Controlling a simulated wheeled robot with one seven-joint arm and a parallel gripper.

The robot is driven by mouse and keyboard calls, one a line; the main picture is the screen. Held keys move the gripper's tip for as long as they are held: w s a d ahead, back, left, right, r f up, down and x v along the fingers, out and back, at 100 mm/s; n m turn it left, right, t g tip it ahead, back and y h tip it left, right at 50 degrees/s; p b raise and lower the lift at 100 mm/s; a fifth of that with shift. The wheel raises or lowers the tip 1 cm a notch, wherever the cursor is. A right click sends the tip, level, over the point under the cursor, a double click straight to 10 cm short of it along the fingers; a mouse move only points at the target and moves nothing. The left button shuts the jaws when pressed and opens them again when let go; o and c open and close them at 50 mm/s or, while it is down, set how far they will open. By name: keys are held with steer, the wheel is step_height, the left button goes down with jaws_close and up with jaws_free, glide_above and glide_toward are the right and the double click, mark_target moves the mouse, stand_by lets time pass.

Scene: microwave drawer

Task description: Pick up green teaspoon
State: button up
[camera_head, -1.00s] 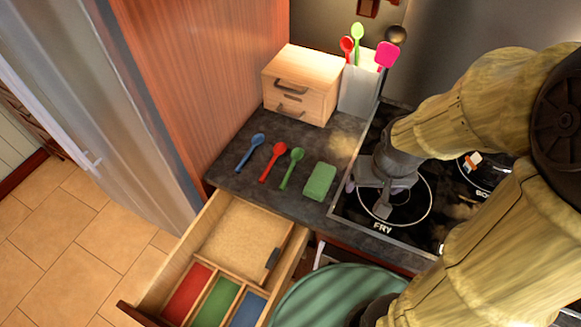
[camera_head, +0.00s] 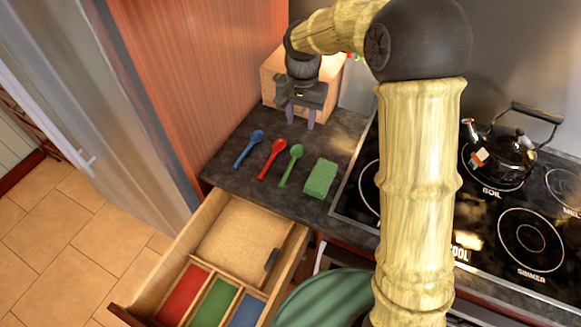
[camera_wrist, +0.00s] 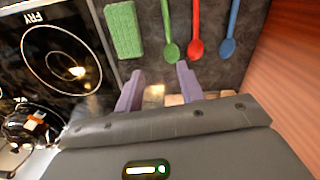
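The green teaspoon (camera_head: 291,165) lies flat on the dark countertop, right of the red spoon (camera_head: 272,159) and left of the green sponge (camera_head: 320,178). My gripper (camera_head: 297,120) is above the counter behind the spoons, in front of the wooden box, with its fingers pointing down. Its two purple fingers are apart with nothing between them. In the wrist view the green teaspoon (camera_wrist: 169,40) lies beyond the fingertips, its bowl close to the right finger. My gripper (camera_wrist: 158,74) also shows open there.
A blue spoon (camera_head: 249,149) lies left of the red one. An open drawer (camera_head: 222,240) with red, green and blue compartments is below the counter edge. A small wooden box (camera_head: 272,75) stands behind my gripper. The stove (camera_head: 520,240) is at right; a tall wooden panel (camera_head: 200,70) at left.

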steer(key=shift+w+a, duration=0.45)
steer(key=shift+a, duration=0.35)
steer(key=p, duration=0.2)
glide_above(291, 162)
steer(key=f, duration=1.2)
steer(key=shift+w+d+f, duration=0.1)
steer(key=shift+d+f, duration=0.1)
steer(key=shift+d, duration=0.15)
steer(key=shift+p, duration=0.3)
steer(key=shift+a+f+p, duration=0.15)
steer(key=shift+f+p, duration=0.4)
steer(key=shift+f, duration=0.75)
steer(key=shift+a+f+p, duration=0.15)
steer(key=shift+f+p, duration=0.35)
steer(key=shift+f, duration=0.8)
jaws_close()
